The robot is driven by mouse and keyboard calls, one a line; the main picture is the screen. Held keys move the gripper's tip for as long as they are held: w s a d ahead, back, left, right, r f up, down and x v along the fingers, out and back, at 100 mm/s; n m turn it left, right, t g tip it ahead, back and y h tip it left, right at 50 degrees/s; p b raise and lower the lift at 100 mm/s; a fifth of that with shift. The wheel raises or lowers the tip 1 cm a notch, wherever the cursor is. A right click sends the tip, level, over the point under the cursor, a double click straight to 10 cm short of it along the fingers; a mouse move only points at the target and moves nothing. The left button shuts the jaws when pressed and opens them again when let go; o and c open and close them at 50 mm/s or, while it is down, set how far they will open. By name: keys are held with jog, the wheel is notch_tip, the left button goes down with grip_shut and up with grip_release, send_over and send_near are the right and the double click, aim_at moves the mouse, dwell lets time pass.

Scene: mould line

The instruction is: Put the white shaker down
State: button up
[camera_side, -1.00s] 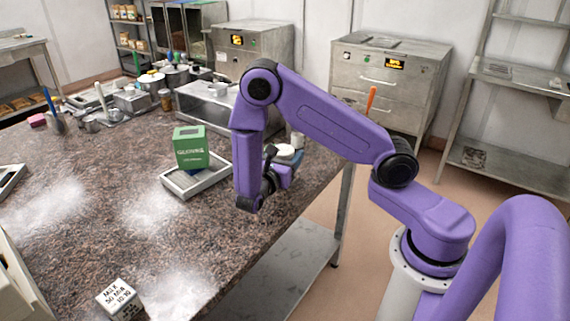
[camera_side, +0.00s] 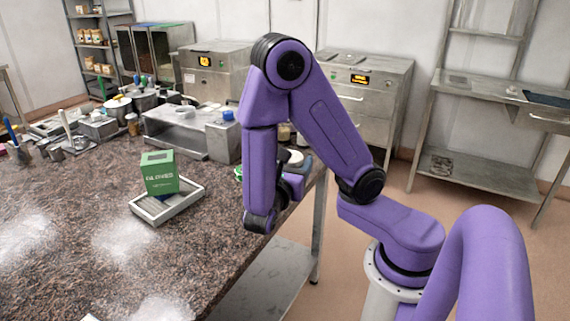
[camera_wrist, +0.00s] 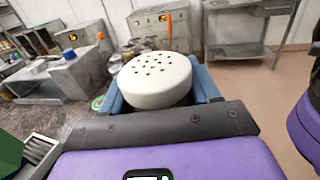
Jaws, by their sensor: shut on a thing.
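The white shaker (camera_wrist: 157,82) has a round top with several small dark holes and stands upright between the blue fingers of my gripper (camera_wrist: 160,92) in the wrist view. The fingers are shut on its sides. In the side view my gripper (camera_side: 301,167) is near the right edge of the dark speckled table (camera_side: 75,215). Only a little of the shaker (camera_side: 295,157) shows there behind my arm. Its base is hidden, and I cannot tell whether it touches the table.
A green box (camera_side: 159,173) sits on a light grey tray (camera_side: 182,203) left of my gripper. A steel unit (camera_side: 180,137) stands behind, with a blue-capped item (camera_side: 228,116) at its right. Bare tabletop lies in front and to the left.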

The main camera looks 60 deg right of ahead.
jog(key=shift+s+a+r, duration=0.15)
jog(key=shift+s+r, duration=0.15)
jog(key=shift+s, duration=0.3)
